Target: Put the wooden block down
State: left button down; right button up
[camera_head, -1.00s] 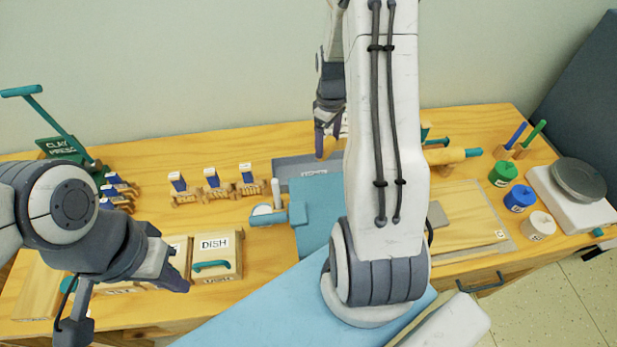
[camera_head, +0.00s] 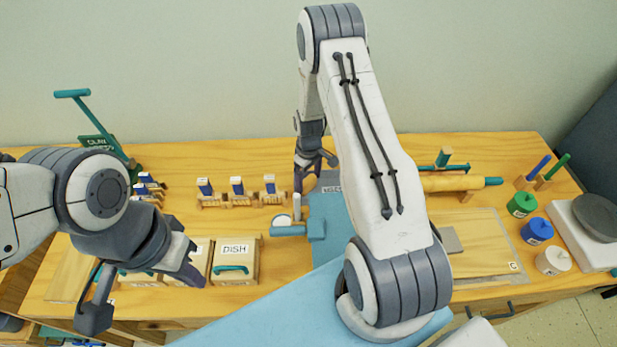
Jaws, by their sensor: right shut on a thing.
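My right gripper (camera_head: 313,172) reaches down at the back middle of the table and is shut on the wooden block (camera_head: 309,184). Only a small rounded tan part of the block shows between the dark fingers. The block is in front of the left end of a grey tray (camera_head: 330,186) with a white label; I cannot tell whether it touches the tray or the table. My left gripper (camera_head: 143,297) is open and empty near the front left, by the lidded wooden boxes. My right arm hides part of the tray.
The box marked DISH (camera_head: 236,251) stands at the front left. Stamps on small stands (camera_head: 238,190) line the back left. A rolling pin (camera_head: 450,183) and paint jars (camera_head: 522,203) are at right.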

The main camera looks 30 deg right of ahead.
jog(key=shift+f, duration=0.2)
jog(key=shift+f, duration=0.1)
jog(key=shift+f, duration=0.15)
jog(key=o, duration=0.9)
